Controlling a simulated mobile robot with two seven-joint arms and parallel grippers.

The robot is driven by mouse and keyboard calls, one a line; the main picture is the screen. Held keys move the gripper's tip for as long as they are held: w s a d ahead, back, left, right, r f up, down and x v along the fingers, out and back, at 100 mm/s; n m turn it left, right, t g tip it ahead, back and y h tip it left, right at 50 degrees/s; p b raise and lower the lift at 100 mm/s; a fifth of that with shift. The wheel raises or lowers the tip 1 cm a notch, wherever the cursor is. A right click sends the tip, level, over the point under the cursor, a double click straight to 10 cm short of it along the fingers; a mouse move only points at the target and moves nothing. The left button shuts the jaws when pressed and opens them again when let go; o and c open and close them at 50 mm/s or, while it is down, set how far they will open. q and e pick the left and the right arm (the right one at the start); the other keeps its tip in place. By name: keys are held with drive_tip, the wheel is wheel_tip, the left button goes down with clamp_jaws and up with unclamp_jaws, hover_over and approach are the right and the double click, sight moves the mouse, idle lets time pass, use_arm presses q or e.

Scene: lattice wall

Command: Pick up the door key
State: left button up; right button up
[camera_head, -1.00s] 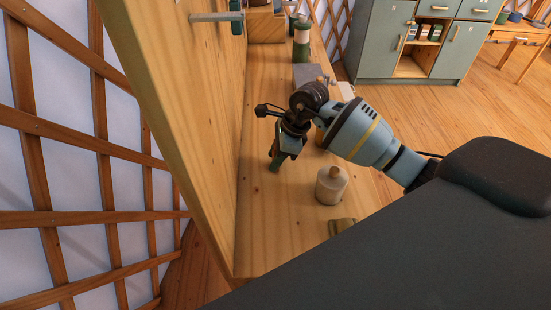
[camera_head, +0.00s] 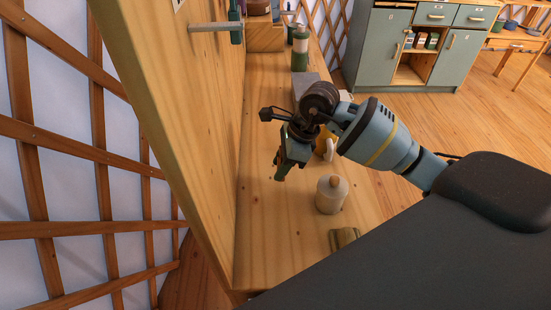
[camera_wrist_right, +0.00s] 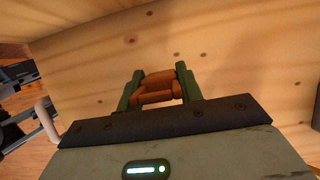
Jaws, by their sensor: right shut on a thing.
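My right gripper (camera_head: 281,172) hangs over the wooden counter, close to the tall plank panel. In the right wrist view its two green fingers (camera_wrist_right: 160,88) are shut on a small orange-brown thing. I take it to be the door key (camera_wrist_right: 158,88), but its key shape is not clear. In the head view the fingers hide it. I cannot tell how far it is above the counter. My left gripper is not in view.
The tall wooden panel (camera_head: 190,110) stands left of my right gripper, with a metal rod (camera_head: 208,27) sticking out.

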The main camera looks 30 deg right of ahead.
drive_tip(key=s, duration=0.8)
drive_tip(key=s+r, duration=0.1)
drive_tip(key=s, duration=0.3)
drive_tip(key=shift+s+a+r+b, duration=0.1)
drive_tip(key=shift+s+a+b, duration=0.2)
drive_tip(key=shift+s+b, duration=0.1)
drive_tip(key=shift+w, duration=0.1)
idle(0.4)
